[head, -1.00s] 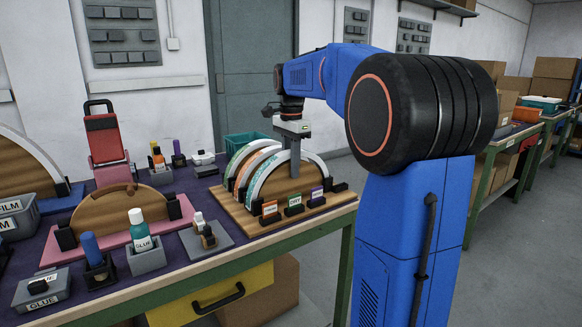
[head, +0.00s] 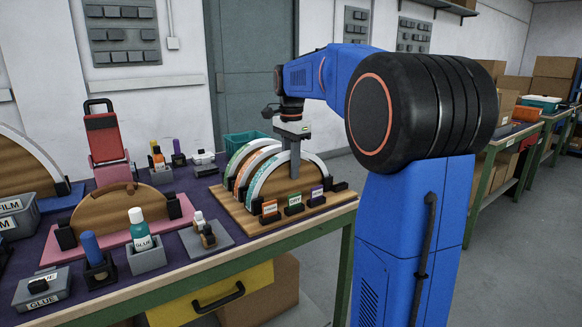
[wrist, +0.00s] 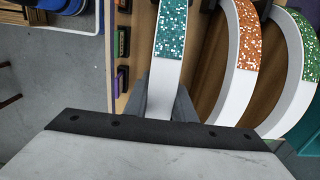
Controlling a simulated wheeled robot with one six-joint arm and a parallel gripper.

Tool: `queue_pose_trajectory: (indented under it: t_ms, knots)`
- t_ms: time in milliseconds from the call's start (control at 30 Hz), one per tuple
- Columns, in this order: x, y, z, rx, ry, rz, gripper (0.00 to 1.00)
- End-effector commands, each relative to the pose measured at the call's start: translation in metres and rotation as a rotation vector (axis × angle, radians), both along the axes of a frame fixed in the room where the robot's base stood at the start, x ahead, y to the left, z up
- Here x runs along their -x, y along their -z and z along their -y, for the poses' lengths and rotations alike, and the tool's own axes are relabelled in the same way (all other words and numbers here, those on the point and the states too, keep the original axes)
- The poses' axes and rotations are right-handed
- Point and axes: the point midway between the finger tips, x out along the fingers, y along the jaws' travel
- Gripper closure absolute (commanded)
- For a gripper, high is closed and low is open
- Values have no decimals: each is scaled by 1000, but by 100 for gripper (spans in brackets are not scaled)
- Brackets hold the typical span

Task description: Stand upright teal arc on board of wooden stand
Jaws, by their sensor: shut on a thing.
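The teal arc (head: 259,181) is a white half-ring band with teal glitter, upright on the board of the wooden stand (head: 250,220), nearest the labelled front edge. My gripper (head: 295,172) reaches down from above and is shut on its band, right of the crown. In the wrist view the teal arc (wrist: 171,35) runs between the two grey fingers (wrist: 165,103). An orange glitter arc (wrist: 247,40) and a green glitter arc (wrist: 299,30) stand behind it in a row. The teal arc's feet are partly hidden, so exact seating cannot be told.
Small labelled black blocks (head: 294,205) line the stand's front edge. Left of it are a grey tray with small bottles (head: 205,238), a glue bottle (head: 140,230) and a pink stand with a wooden half-disc (head: 120,207). A green bin (head: 245,143) stands behind.

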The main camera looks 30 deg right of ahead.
Motion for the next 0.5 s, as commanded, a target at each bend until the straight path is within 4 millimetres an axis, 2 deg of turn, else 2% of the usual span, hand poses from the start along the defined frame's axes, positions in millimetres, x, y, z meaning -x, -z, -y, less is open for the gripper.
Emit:
queue_pose_trajectory:
  t_ms: [500]
  knots:
    - [0,5,0,0,0,0,100]
